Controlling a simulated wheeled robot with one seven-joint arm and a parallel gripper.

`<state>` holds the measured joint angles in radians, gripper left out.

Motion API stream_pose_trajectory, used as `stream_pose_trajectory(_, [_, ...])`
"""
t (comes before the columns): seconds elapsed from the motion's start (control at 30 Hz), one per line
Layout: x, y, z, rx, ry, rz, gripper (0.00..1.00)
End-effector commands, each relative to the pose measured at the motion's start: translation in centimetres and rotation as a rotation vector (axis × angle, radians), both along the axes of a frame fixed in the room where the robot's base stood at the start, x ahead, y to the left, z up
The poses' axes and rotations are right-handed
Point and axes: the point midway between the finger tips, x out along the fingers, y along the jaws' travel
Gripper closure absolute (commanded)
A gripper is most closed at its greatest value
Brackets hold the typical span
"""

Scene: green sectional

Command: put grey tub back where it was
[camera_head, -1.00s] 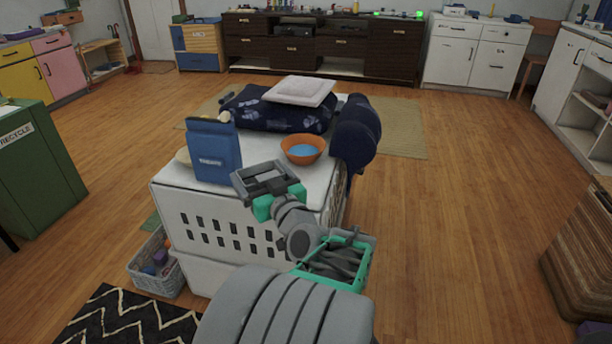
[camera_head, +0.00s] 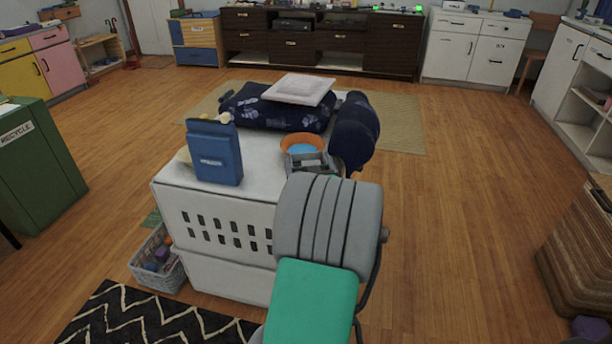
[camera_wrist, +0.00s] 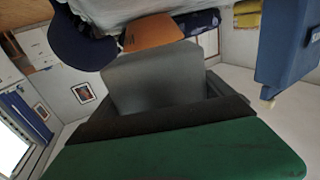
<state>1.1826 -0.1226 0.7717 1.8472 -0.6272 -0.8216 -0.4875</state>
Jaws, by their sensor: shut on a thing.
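The grey tub (camera_head: 306,160) is in my gripper (camera_head: 322,170), over the right part of the white crate top. It is just in front of the orange bowl (camera_head: 301,143) and partly overlaps it in the head view. In the wrist view the tub (camera_wrist: 152,75) fills the middle, with the bowl (camera_wrist: 152,33) beyond it. My gripper is shut on the tub. My arm hides most of the gripper and part of the tub in the head view. I cannot tell whether the tub touches the crate top.
The white crate (camera_head: 215,228) carries a blue box (camera_head: 214,152) at the left and a dark blue patterned cushion (camera_head: 262,112) with a pale pad (camera_head: 299,90) behind. A dark blue roll (camera_head: 356,132) lies at the right edge. The crate top between box and bowl is clear.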

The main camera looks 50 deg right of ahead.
Motion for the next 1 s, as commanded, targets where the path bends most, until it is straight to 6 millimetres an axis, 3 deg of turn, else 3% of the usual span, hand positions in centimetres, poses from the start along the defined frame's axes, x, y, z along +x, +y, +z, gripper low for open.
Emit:
stream_pose_trajectory(0.17, [1.3,-0.5,-1.8,0.0,0.0,0.002,0.5])
stream_pose_trajectory(0.3, [1.1,-0.6,-4.5,0.001,0.0,-0.001,0.5])
stream_pose_trajectory(0.7, [1.1,-0.6,-4.9,-0.002,-0.001,0.0,0.5])
stream_pose_trajectory(0.73, [1.1,-0.6,-4.8,-0.001,0.0,0.0,0.08])
stream_pose_trajectory(0.83, [1.1,-0.6,-4.7,-0.001,0.0,0.0,0.0])
stream_pose_trajectory(1.0, [1.1,-0.5,-4.7,-0.001,-0.001,0.0,0.0])
